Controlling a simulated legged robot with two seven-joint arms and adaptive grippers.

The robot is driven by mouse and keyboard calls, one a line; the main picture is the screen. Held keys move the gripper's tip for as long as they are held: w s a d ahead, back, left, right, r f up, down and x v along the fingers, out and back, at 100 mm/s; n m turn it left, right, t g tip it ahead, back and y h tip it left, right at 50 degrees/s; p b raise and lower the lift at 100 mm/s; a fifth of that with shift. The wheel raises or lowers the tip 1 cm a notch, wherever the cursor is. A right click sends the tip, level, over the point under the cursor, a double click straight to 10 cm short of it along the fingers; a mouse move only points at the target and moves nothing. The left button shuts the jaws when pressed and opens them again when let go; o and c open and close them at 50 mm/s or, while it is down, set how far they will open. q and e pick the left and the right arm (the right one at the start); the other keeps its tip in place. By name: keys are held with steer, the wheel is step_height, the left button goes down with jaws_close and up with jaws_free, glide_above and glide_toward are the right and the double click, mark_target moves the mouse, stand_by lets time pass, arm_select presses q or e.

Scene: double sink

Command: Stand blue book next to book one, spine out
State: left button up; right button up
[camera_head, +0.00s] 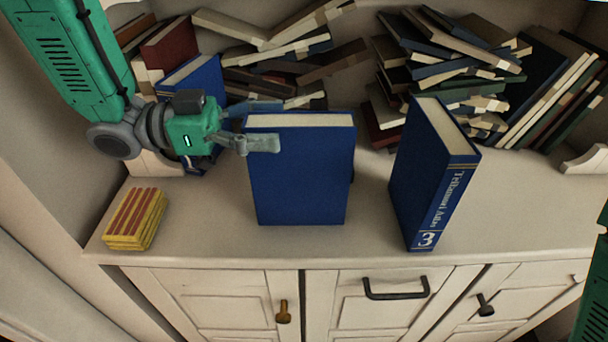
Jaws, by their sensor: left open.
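A blue book (300,175) stands upright in the middle of the cabinet top, its broad cover facing me and pale page edges on top. Its spine lettering is not visible. A second blue book (432,180) stands upright to its right, spine turned outward, with pale lettering and a large "3". A gap separates the two. I see no spine marked one. My left gripper (252,133) is open at the upper left edge of the middle book, one finger in front of its cover. The other finger is partly hidden, and contact is unclear. My right gripper is out of view.
Another blue book (203,77) is behind my left gripper, partly hidden. Jumbled books (290,55) fill the back, with more piled at right (450,65). A yellow and red striped stack (135,218) lies at front left. The surface between the two upright books is clear.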

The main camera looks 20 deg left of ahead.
mark_target(290, 126)
arm_select(q)
steer(key=shift+w+d+f, duration=0.2)
steer(key=shift+d+f, duration=0.25)
steer(key=shift+d, duration=0.1)
steer(key=shift+w+d+r, duration=0.1)
steer(key=shift+w+d, duration=0.15)
steer(key=shift+d, duration=0.3)
steer(key=shift+d+r, duration=0.1)
steer(key=shift+d, duration=0.3)
steer(key=shift+c, duration=0.4)
steer(key=shift+d, duration=0.1)
steer(key=c, duration=1.3)
jaws_close()
